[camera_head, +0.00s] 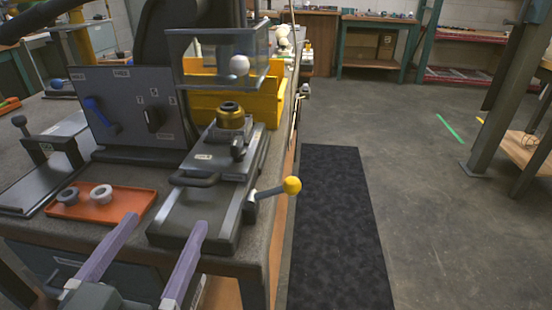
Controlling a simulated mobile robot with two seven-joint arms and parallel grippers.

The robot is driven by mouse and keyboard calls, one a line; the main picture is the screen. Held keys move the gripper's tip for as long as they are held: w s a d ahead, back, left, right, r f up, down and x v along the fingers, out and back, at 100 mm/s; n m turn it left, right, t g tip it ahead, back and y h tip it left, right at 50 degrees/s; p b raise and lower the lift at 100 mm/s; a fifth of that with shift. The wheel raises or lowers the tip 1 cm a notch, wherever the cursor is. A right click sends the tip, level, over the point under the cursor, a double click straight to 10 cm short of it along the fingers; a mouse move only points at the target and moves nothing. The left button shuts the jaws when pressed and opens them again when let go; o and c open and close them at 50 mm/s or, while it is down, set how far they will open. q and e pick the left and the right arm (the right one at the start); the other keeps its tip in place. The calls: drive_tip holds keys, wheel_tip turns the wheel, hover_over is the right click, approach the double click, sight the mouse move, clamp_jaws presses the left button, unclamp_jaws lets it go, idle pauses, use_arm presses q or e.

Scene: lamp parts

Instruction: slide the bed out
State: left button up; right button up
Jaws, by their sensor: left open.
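The bed (205,160) is a dark grey sliding plate with a black bar handle (195,180) at its near left end. It sits on a longer dark base (195,222) near the bench's right edge. A brass-coloured round fixture (230,118) with a dark top stands on the bed. A lever with a yellow ball (291,185) sticks out to the right of the base. My left gripper (165,225) has two purple fingers spread wide, in front of the handle and apart from it. My right gripper is not in view.
A clear guard with a white knob (239,66) is above the bed's far end, before yellow bins (274,100). A panel (125,100) with a blue lever stands at left.

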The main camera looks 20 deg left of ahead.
sight(185, 185)
use_arm(q)
drive_tip(key=x, duration=1)
drive_tip(key=shift+s+a+r+b, duration=0.1)
drive_tip(key=shift+a+b, duration=0.1)
drive_tip(key=shift+b, duration=0.2)
clamp_jaws()
